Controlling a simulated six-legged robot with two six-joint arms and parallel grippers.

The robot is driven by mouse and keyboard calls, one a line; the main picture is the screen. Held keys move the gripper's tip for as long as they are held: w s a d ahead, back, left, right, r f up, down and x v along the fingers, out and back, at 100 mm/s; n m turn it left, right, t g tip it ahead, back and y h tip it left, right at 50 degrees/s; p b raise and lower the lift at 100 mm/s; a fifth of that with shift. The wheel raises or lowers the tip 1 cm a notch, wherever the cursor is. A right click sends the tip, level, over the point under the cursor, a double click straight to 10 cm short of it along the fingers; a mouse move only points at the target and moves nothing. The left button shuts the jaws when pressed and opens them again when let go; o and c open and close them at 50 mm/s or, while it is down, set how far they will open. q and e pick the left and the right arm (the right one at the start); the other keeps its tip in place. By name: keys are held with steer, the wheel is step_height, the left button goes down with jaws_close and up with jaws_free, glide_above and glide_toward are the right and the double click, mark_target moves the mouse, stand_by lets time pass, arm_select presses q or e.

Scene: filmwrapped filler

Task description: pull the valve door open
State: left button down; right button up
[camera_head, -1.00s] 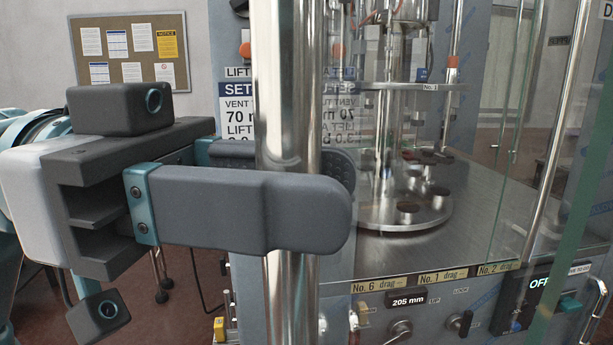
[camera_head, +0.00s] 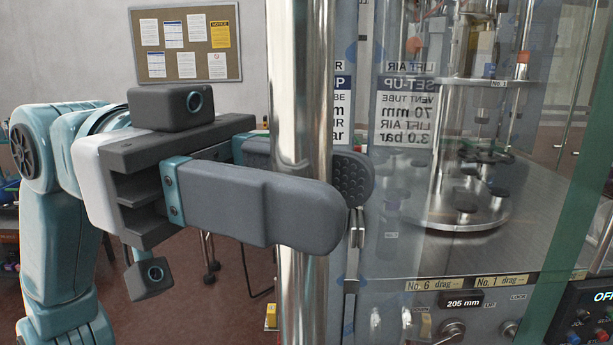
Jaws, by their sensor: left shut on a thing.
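The valve door (camera_head: 400,190) is a clear panel with a green glass edge, in front of the machine. Its upright polished metal bar handle (camera_head: 304,90) runs the full height of the view, left of centre. My left gripper (camera_head: 335,195) is shut around the bar, one finger in front of it and the padded finger behind. The door's thick green edge (camera_head: 590,180) shows at the right. Through the glass I see a round metal turntable (camera_head: 455,215) with several dark discs. My right gripper is not in view.
The machine's front carries a 205 mm display (camera_head: 461,303), knobs and yellow drag labels (camera_head: 433,285). A control box (camera_head: 590,315) reading OFF is at the lower right. A notice board (camera_head: 187,45) hangs on the back wall. Reddish floor (camera_head: 180,270) lies open at the left.

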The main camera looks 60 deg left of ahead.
arm_select(q)
steer(key=shift+s+a, duration=0.2)
steer(key=shift+s, duration=0.1)
steer(key=shift+w, duration=0.1)
steer(key=c, duration=0.9)
jaws_free()
steer(key=shift+d, duration=0.1)
steer(key=v, duration=1.6)
steer(key=shift+p, duration=0.35)
